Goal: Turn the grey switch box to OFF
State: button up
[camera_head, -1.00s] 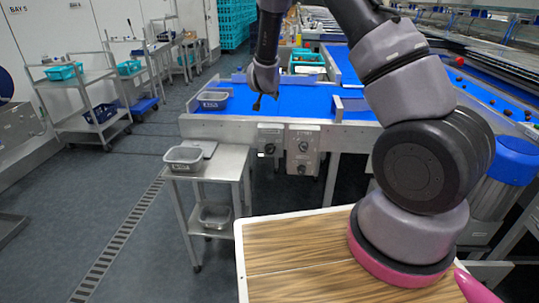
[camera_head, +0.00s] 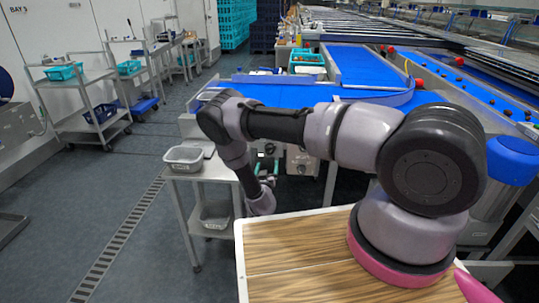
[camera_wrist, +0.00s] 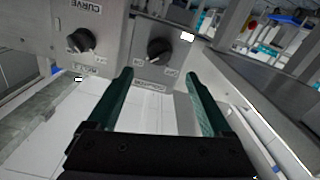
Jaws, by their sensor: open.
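Two grey switch boxes hang side by side on the conveyor's front. In the wrist view, the left box (camera_wrist: 97,22) has a black knob (camera_wrist: 80,40) and an upside-down CURVE label. The right box (camera_wrist: 180,58) has a black knob (camera_wrist: 159,50) and small labels too blurred to read. My gripper (camera_wrist: 158,75) is open and empty, its dark green fingers pointing toward the right box, with that knob between their directions. Contact is not visible. In the head view, the right box (camera_head: 300,163) shows beside my gripper (camera_head: 268,180); my arm partly hides the left one.
A metal stand (camera_head: 185,215) with a grey tub (camera_head: 184,157) is left of my arm. The blue conveyor belt (camera_head: 285,92) lies above the boxes. A wood-topped surface (camera_head: 290,260) is in front.

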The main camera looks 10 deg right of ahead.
aim_at(269, 153)
jog(key=x, duration=1)
grip_shut()
